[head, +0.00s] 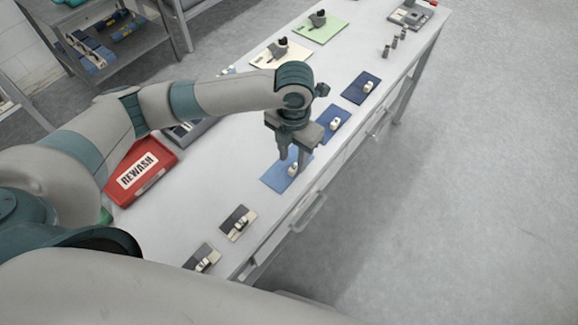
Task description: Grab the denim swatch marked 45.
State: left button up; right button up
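Three denim swatches lie in a row along the right side of the table: a light blue swatch (274,177), a mid-blue swatch (342,113) and a dark navy swatch (356,90). No number is readable, so I cannot tell which is marked 45. My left gripper (293,158) points down over the light blue swatch, its fingers apart beside the white piece and partly covering the swatch. I cannot tell whether it touches anything. My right gripper is out of view.
A red REWASH tray (140,168) sits on the table's left side. Two grey-and-cream pieces (238,223) lie near the front. A cream mat (270,60) and a green mat (321,30) with devices lie farther back, with small grey cylinders (394,42) to the right.

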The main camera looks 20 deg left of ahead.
aim_at(294, 167)
pick_arm(q)
jog(key=f, duration=0.2)
jog(key=f+p, duration=0.1)
jog(key=shift+w+f+p, duration=0.3)
jog(key=shift+w+f, duration=0.1)
jog(key=shift+f, duration=0.5)
grip_shut()
